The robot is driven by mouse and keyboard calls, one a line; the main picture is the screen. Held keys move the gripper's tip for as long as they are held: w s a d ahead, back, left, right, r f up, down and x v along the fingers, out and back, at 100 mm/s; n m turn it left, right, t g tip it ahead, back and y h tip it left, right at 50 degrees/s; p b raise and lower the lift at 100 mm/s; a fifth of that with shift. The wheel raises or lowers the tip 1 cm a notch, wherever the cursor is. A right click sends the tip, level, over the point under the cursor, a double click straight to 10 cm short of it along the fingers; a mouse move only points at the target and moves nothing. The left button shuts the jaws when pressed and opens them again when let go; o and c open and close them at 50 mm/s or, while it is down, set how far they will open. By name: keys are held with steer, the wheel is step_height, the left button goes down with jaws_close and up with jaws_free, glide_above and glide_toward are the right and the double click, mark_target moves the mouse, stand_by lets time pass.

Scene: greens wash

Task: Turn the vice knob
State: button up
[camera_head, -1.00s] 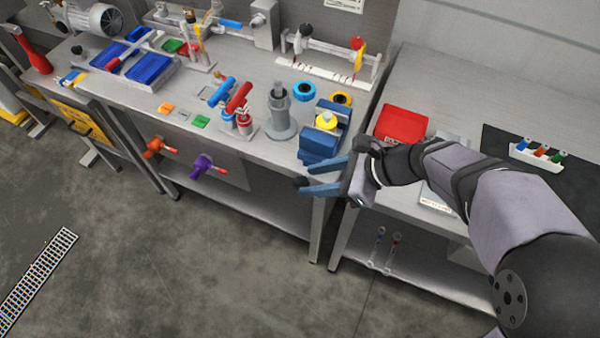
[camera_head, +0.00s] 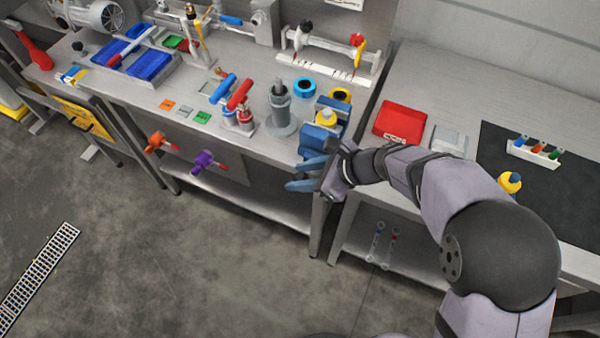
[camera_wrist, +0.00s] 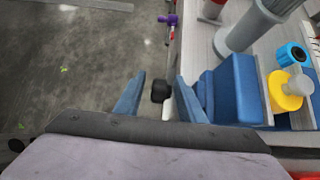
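The blue vice (camera_head: 322,143) with a yellow disc on top sits at the front right corner of the middle bench. It also shows at the right in the wrist view (camera_wrist: 235,95). Its black round knob (camera_wrist: 160,91) sticks out over the bench front on a pale rod. My gripper (camera_head: 295,175) is open, with blue fingers just in front of the vice. In the wrist view the knob lies between the two fingers (camera_wrist: 160,80), with a gap visible on both sides.
A grey cylinder post (camera_head: 281,112) and a blue ring (camera_head: 304,87) stand beside the vice. A red tray (camera_head: 402,122) lies on the right bench. Orange (camera_head: 157,142) and purple (camera_head: 204,161) valves project from the bench front.

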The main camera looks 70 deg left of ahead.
steer(key=shift+s+a+f, duration=0.1)
steer(key=shift+a+f, duration=0.05)
steer(key=shift+f, duration=0.1)
jaws_close()
steer(key=shift+f+b, duration=0.2)
steer(key=shift+b, duration=0.8)
